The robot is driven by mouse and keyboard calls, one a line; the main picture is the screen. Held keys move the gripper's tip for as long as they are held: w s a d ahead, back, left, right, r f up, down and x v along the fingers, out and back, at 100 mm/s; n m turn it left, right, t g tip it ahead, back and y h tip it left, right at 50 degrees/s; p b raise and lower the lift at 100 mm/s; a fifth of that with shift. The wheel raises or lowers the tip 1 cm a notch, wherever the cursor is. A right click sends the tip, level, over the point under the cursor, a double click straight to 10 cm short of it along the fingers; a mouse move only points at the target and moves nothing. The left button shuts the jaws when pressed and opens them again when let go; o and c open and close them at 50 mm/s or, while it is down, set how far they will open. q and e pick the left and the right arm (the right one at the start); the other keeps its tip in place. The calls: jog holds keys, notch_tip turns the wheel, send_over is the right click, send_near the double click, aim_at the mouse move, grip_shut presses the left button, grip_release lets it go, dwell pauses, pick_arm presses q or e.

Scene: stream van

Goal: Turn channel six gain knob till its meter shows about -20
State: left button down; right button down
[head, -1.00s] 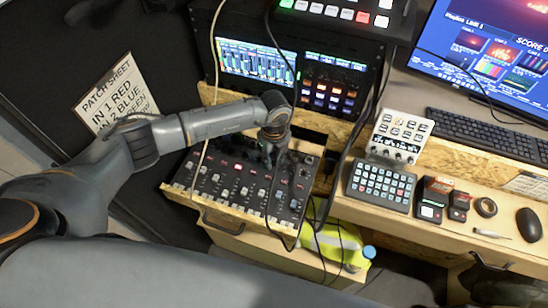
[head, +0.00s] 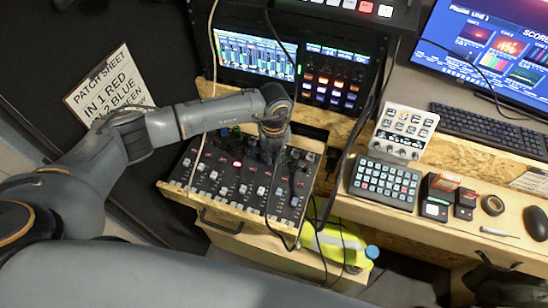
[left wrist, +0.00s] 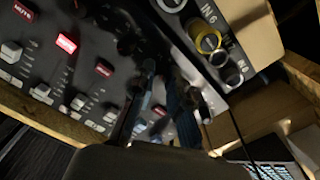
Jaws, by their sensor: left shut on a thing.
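The mixer (head: 216,188) lies in the wooden desk, with rows of faders, red mute buttons and knobs toward its back edge. My left gripper (head: 270,152) points down at the knob area right of the mixer's middle. In the left wrist view its two dark fingers (left wrist: 160,80) are shut on a small knob that they mostly hide. I cannot read that knob's channel. A jack marked IN 6 (left wrist: 208,40) with a yellow ring is close by. The meter screen (head: 255,55) shows blue panels with green bars; its numbers are too small to read. My right gripper is not in view.
Dark cables hang across the mixer's right side. A button rack unit (head: 332,82) stands beside the meter screen. A keypad (head: 383,183), a white control box (head: 403,132) and a keyboard (head: 485,130) are on the right. A patch sheet (head: 108,88) lies at the left.

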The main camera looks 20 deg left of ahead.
aim_at(274, 157)
pick_arm(q)
jog(key=shift+m+b, duration=1.35)
jog(key=shift+m, duration=0.85)
jog(key=c, duration=1.3)
grip_release()
jog(key=shift+r, duration=0.1)
notch_tip(274, 157, up, 12)
jog(key=shift+f, duration=0.1)
